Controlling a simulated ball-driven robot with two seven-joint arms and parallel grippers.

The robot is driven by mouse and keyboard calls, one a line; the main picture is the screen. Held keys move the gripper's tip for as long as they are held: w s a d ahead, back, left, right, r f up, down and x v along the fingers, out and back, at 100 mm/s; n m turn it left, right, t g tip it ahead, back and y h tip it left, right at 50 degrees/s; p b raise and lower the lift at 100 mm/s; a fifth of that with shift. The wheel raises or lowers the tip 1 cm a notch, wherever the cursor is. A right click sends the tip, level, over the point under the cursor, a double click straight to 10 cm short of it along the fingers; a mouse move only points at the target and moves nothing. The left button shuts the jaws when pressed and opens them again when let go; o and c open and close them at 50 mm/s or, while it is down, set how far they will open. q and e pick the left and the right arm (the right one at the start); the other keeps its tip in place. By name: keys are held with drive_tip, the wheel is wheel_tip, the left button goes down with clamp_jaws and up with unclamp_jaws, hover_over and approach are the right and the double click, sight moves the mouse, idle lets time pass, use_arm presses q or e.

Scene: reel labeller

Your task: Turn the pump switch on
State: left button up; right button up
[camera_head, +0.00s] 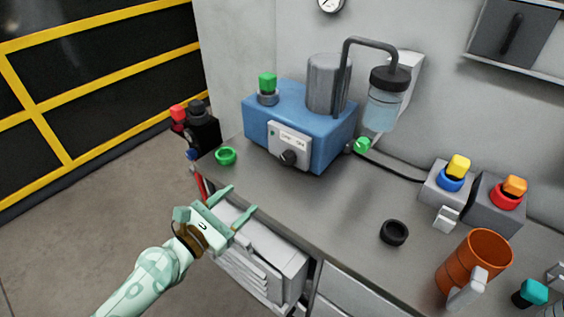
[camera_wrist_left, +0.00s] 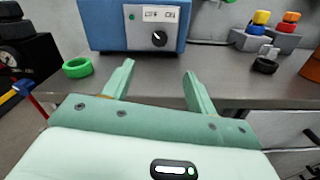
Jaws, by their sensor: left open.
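The blue pump box (camera_head: 335,136) stands at the back of the grey bench, with a grey cylinder and a jar (camera_head: 383,108) on a bent pipe. Its front panel (camera_head: 290,140) carries OFF and ON labels and a black rotary switch (camera_head: 289,157). In the left wrist view the switch (camera_wrist_left: 159,38) shows ahead, above the gap between my fingers. A small green lamp is left of it. My left gripper (camera_head: 238,204) is open and empty, at the bench's front edge, short of the box and apart from it. My right gripper is not in view.
A green ring (camera_head: 226,156) lies left of the box. A black ring (camera_head: 394,232), an orange mug (camera_head: 473,263) and grey blocks with coloured caps (camera_head: 448,185) stand to the right. Black fittings (camera_head: 200,128) are at the far left. The bench before the switch is clear.

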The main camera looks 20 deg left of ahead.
use_arm(q)
drive_tip(key=p, duration=0.2)
approach(285, 161)
drive_tip(key=b+x, duration=0.1)
drive_tip(key=x, duration=0.7)
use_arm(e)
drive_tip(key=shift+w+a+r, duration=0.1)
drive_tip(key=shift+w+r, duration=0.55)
use_arm(q)
drive_tip(key=shift+s, duration=0.1)
drive_tip(key=c, duration=1)
